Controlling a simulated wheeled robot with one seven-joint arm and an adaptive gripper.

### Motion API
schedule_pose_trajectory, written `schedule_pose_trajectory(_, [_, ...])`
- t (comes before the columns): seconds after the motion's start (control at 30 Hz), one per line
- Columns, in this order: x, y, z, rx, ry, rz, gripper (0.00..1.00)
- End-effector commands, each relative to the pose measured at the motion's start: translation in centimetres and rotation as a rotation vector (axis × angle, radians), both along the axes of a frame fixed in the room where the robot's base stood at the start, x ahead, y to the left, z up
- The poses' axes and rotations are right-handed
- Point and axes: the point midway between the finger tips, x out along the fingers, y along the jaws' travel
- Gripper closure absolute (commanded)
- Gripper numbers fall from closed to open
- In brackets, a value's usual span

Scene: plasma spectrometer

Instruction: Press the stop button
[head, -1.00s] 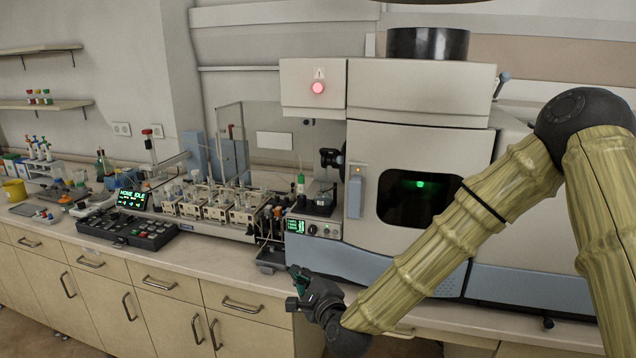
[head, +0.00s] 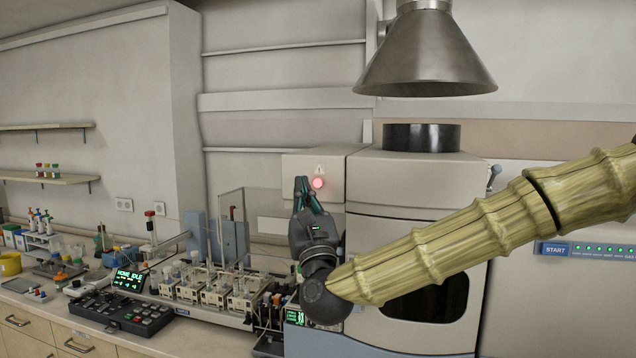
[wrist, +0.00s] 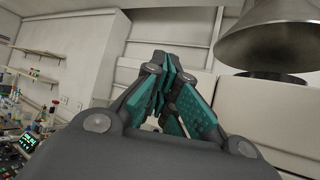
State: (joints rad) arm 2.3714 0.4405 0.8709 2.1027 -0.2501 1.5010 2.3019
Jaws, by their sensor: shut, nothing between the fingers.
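A round red lit button (head: 319,183) sits on the front of a beige box (head: 296,163) at the upper left of the large spectrometer, under a small warning sign. I cannot read a label on it. My gripper (head: 301,180) points up, with dark and teal fingers shut and empty. In the head view its tips appear just left of the red button, but I cannot tell the distance in depth. In the wrist view the shut fingers (wrist: 172,62) fill the middle, and the red button is not visible there.
A metal exhaust hood (head: 424,55) hangs over the spectrometer's black chimney (head: 421,137). The sampler (head: 215,293), control keypad (head: 120,311) and glassware stand on the bench at the left. The wall above is clear.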

Motion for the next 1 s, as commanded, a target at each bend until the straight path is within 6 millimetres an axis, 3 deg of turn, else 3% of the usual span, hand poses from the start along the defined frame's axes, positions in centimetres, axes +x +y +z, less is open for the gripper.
schedule_pose_trajectory(0.47, [0.3,-0.1,0.3,0.005,-0.002,0.001,1.0])
schedule_pose_trajectory(1.0, [5.5,-1.8,0.4,0.003,-0.001,0.0,1.0])
